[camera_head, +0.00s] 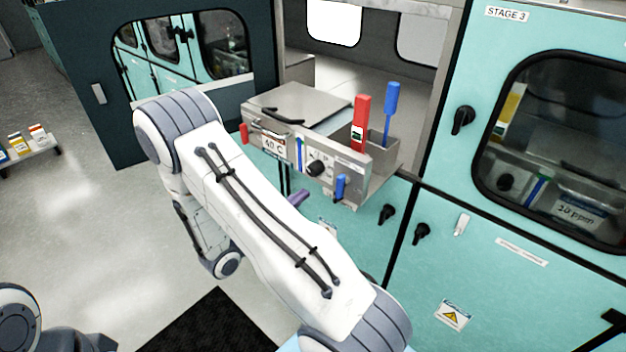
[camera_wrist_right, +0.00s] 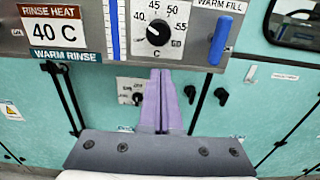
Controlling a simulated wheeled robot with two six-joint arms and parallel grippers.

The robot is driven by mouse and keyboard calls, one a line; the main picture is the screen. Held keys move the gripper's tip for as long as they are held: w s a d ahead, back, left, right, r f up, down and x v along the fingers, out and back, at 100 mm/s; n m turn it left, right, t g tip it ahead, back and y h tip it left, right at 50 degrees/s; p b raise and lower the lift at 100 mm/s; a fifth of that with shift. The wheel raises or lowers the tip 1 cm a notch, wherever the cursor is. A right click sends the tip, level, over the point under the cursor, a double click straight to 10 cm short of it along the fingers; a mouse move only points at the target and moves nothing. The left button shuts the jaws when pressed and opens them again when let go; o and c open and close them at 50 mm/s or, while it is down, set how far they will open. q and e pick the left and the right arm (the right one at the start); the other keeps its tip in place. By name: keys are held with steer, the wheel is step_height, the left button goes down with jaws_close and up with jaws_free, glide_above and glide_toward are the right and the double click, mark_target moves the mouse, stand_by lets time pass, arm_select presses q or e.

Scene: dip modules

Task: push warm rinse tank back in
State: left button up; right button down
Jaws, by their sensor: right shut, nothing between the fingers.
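The warm rinse tank (camera_head: 345,160) is a steel box that sticks out of the open bay between teal doors in the head view. Its front carries a 40 C sign, a black dial and a blue lever. The wrist view shows its front panel (camera_wrist_right: 180,40) close up, with a "WARM RINSE" label. My right gripper (camera_head: 299,197) has purple fingers, mostly hidden behind my right arm in the head view. In the wrist view the right gripper (camera_wrist_right: 160,74) is shut and empty, with its tips at the panel's lower edge, below the dial. Contact cannot be told. My left gripper is out of view.
A red handle (camera_head: 361,122) and a blue handle (camera_head: 391,108) stand up from the tank's right side. Black knobs (camera_head: 387,213) sit on the teal cabinet below. The Stage 3 door (camera_head: 480,40) is closed at right. Open floor lies left.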

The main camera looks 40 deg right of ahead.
mark_target(322, 181)
steer(key=d+p, duration=0.1)
steer(key=d, duration=0.3)
steer(key=shift+w+d+r+p, duration=0.1)
steer(key=shift+d+r+p, duration=0.1)
steer(key=shift+p, duration=0.15)
steer(key=shift+d+f, duration=0.2)
steer(key=shift+d, duration=0.3)
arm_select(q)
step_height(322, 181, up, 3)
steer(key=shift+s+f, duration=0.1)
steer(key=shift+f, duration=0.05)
arm_select(e)
steer(key=shift+d, duration=0.1)
